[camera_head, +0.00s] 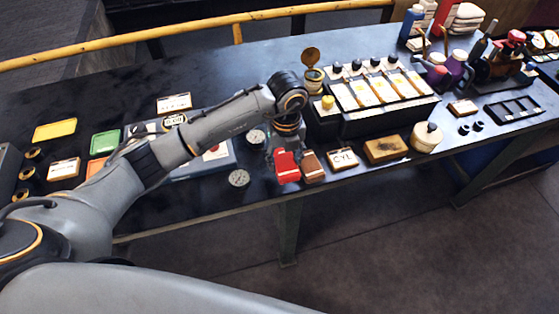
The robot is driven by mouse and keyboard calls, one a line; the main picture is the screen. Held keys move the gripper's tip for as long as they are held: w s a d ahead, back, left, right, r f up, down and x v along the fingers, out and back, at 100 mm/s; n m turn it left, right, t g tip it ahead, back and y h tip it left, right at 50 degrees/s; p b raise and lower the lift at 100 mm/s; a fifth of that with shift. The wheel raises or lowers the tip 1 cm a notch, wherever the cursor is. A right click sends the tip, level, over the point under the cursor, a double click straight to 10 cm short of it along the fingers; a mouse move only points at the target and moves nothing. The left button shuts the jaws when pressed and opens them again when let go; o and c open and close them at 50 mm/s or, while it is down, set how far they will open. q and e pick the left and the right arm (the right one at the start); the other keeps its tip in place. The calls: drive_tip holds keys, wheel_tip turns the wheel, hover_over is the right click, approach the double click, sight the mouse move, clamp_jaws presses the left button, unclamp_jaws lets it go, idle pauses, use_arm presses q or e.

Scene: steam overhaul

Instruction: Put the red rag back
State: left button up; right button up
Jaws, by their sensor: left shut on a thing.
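My left gripper (282,150) points down near the front edge of the dark workbench (340,205). It is shut on the red rag (287,168), which hangs below the fingers as a small bright red patch. The fingers themselves are mostly hidden by the wrist and the rag. I cannot tell whether the rag touches the bench. A brown block (312,167) is just right of the rag. My right gripper is not in view.
A "CYL" card (343,159), a wooden block (385,149) and a round cream pot (426,137) line the front edge to the right. A black rack (385,119) stands behind them. Gauges (239,178) lie left of the gripper. White folded cloths (466,18) are at the back right.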

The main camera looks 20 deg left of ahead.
sight(280, 165)
use_arm(q)
drive_tip(key=shift+w+a+f, duration=0.25)
drive_tip(key=shift+a+f, duration=0.1)
drive_tip(key=shift+f, duration=0.15)
drive_tip(key=shift+w+a+f, duration=0.2)
drive_tip(key=shift+a+f, duration=0.15)
drive_tip(key=shift+f, duration=0.15)
drive_tip(key=f+p, duration=0.2)
drive_tip(key=f, duration=0.1)
drive_tip(key=shift+w+a, duration=0.1)
drive_tip(key=shift+a, duration=0.1)
drive_tip(key=shift+f, duration=0.25)
drive_tip(key=shift+f, duration=0.1)
drive_tip(key=shift+f, duration=0.15)
drive_tip(key=o, duration=1.1)
